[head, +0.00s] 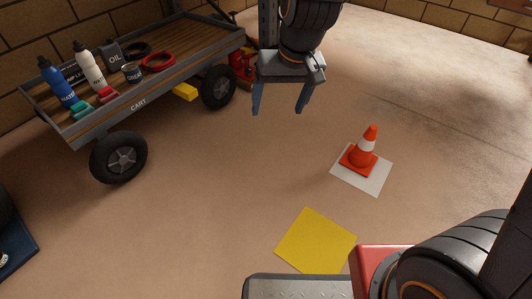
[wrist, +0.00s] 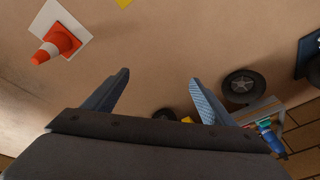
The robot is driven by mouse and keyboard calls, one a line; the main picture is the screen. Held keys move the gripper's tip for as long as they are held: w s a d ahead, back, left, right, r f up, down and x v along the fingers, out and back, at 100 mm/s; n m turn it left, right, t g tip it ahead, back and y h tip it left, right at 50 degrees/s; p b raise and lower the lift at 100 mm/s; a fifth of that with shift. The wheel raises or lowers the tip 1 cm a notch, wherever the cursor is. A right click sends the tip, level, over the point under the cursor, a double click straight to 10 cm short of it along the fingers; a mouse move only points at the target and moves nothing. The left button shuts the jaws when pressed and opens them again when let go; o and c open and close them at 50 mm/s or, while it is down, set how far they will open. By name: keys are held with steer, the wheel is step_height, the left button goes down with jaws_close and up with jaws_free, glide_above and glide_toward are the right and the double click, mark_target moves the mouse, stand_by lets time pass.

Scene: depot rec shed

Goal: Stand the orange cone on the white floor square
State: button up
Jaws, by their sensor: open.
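The orange cone (head: 367,147), with a white band and a square orange base, stands upright on the white floor square (head: 374,184), towards its far left part. The square's near and right parts are bare. In the wrist view the cone (wrist: 58,42) is at the upper left, on the white square (wrist: 57,14). My gripper (head: 280,112) is open and empty, raised above the floor to the left of the cone and apart from it. In the wrist view its two blue fingers (wrist: 160,85) are spread with nothing between them.
A yellow floor square (head: 317,240) lies nearer to me. A cart (head: 140,103) with bottles, tins and rings on its wooden deck stands at the left on black wheels (head: 119,157). A brick wall runs behind. The floor between cart and cone is clear.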

steer(key=s+a+r+n+g, duration=0.1)
steer(key=s+r, duration=0.2)
steer(key=s, duration=0.8)
steer(key=s+a+r+n+g, duration=0.1)
steer(key=s+r+n, duration=0.1)
steer(key=s, duration=0.8)
steer(key=shift+s+r+n, duration=0.3)
steer(key=shift+s+r, duration=0.05)
steer(key=shift+r, duration=0.35)
steer(key=shift+a, duration=0.1)
steer(key=d+r+m+h+p, duration=0.1)
steer(key=d+r+m+p, duration=0.2)
steer(key=d+r+p, duration=0.7)
steer(key=d+r+m+p, duration=0.3)
steer(key=d+r+p, duration=0.7)
steer(key=r+p, duration=0.6)
steer(key=p, duration=0.8)
steer(key=shift+d+h, duration=0.25)
steer(key=shift+h, duration=0.15)
